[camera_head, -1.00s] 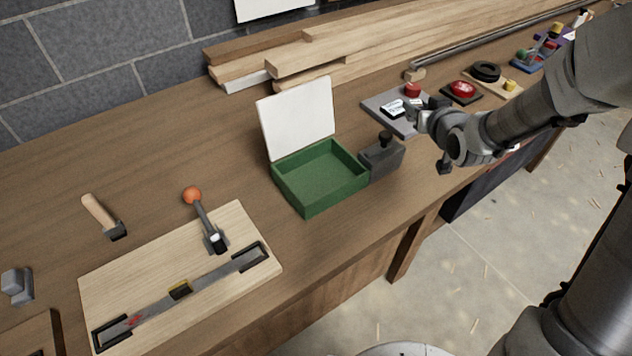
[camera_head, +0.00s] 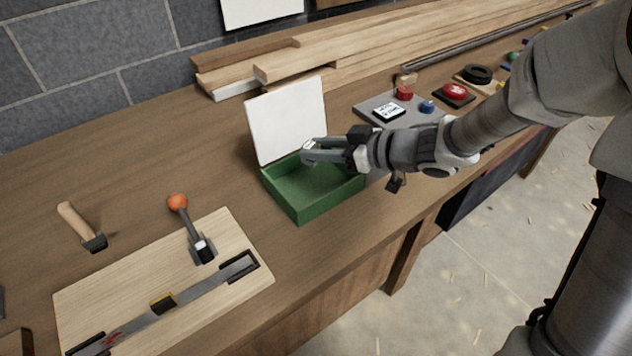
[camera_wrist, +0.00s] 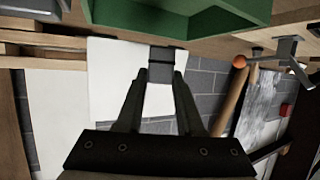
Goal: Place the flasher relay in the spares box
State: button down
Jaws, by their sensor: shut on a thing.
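The spares box, an open green box (camera_head: 300,212), stands on the workbench with its white lid (camera_head: 287,120) raised at the back. It also shows at the top of the wrist view (camera_wrist: 180,18). My gripper (camera_head: 308,152) is above the box, near the raised lid. In the wrist view my gripper (camera_wrist: 160,78) is shut on a small dark grey block, which I take as the flasher relay (camera_wrist: 160,72), between its fingertips. In the head view the relay is too small and covered to make out. The gripper hides part of the box's interior.
A grey board (camera_head: 365,108) with red and blue knobs lies to the right. A red button (camera_head: 455,93) stands beyond it. Planks (camera_head: 300,65) lie along the wall. A wooden board (camera_head: 140,285) with an orange-knobbed lever (camera_head: 190,228) is at front left.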

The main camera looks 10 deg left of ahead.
jog(key=shift+f+b, duration=1.05)
jog(key=shift+f, duration=2.4)
jog(key=shift+f, duration=0.2)
jog(key=c, duration=0.5)
grip_release()
jog(key=shift+c, duration=0.2)
jog(key=shift+r, duration=0.35)
jog(key=p+v, duration=0.3)
jog(key=v, duration=0.9)
jog(key=shift+w, duration=0.15)
